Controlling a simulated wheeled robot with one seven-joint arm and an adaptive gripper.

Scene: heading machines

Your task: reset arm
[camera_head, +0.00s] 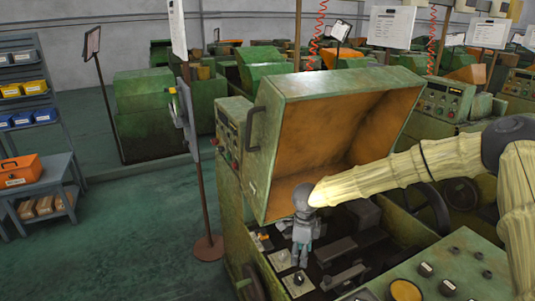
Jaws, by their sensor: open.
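My arm comes in from the right edge, and my gripper (301,256) hangs at its end, pointing down. It is over the open bay of a green heading machine (232,190). The machine's lid (345,135) stands raised, with its orange-brown inside showing. My gripper is small in the picture, and I see nothing held in it. Its fingertips are close above or in front of grey parts and dark knobs inside the bay; I cannot tell whether they touch.
A post on a round base (208,248) stands left of the machine. Shelves with bins (30,90) and a table with an orange toolbox (20,172) are at the far left. Green floor (130,250) between is clear.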

